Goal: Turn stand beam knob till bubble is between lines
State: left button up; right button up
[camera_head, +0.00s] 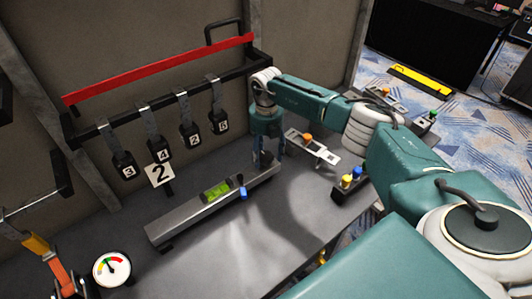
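The stand beam (180,226) is a long grey bar lying diagonally on the grey bench. A green level vial (216,190) is set in its middle; the bubble and lines are too small to read. A small blue part (243,193) sits on the beam's front side, right of the vial. My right gripper (267,157) points down at the beam's far right end. Its fingers are around or just above a dark part there, perhaps the knob; contact and finger opening are unclear. My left gripper is out of view.
Numbered tags hang on straps from a black rack (165,98) with a red bar (160,73) behind the beam. A gauge (112,267) stands at lower left. Yellow and blue knobs (350,180) and a plate with an orange knob (312,147) are to the right.

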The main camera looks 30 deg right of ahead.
aim_at(266, 155)
jog(key=shift+r, duration=0.1)
jog(key=shift+r, duration=0.15)
notch_tip(266, 155, up, 12)
jog(key=shift+f, duration=0.2)
jog(key=shift+f, duration=0.1)
dwell(0.5)
